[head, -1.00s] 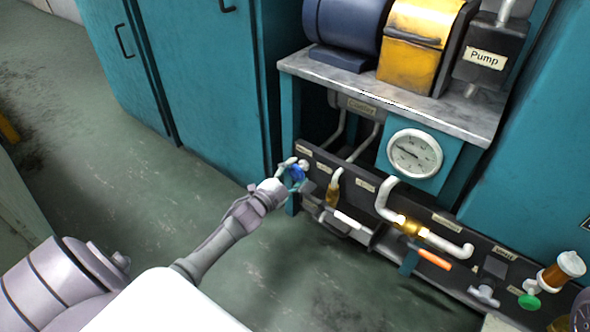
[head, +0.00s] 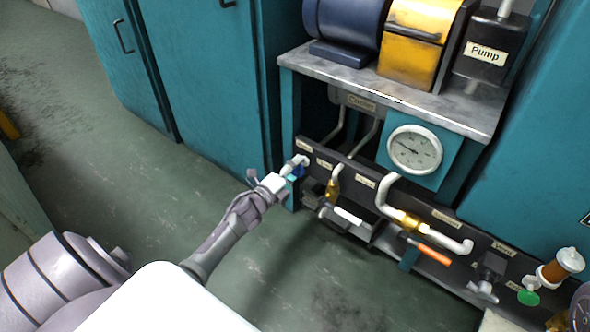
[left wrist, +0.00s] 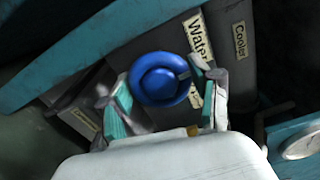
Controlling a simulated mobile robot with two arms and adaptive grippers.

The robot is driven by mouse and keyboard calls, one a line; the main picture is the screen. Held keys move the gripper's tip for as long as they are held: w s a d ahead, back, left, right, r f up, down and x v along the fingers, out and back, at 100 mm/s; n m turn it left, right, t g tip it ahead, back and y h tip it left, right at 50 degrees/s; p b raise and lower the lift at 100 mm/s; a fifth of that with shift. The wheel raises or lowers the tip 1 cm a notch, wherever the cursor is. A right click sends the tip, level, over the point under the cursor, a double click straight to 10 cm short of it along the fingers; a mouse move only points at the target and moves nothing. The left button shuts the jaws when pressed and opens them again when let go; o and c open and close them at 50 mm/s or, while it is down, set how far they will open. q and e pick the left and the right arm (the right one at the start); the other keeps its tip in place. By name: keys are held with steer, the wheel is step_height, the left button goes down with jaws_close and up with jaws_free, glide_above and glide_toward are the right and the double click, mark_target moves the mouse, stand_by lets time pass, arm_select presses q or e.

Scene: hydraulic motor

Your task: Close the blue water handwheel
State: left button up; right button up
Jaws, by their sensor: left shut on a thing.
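The blue water handwheel (left wrist: 160,79) sits between the two fingers of my left gripper (left wrist: 163,88) in the left wrist view, in front of a dark panel with a "Water" label (left wrist: 198,40). In the head view only a small part of the blue wheel (head: 298,171) shows at the left end of the panel, mostly hidden by my left gripper (head: 284,175). My left gripper is shut on the wheel, with one finger on each side of it. My right gripper is not in view.
The dark valve panel (head: 345,185) runs to the lower right with pipes, an orange-handled lever (head: 434,254) and a green knob (head: 529,298). A round gauge (head: 414,150) is above it. Teal cabinets (head: 205,90) stand behind; the floor (head: 130,170) at left is clear.

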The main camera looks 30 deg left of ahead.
arm_select(q)
steer(key=shift+m, duration=0.3)
steer(key=o, duration=1.1)
steer(key=shift+o, duration=0.2)
steer(key=s, duration=1.2)
steer(key=shift+a, duration=0.45)
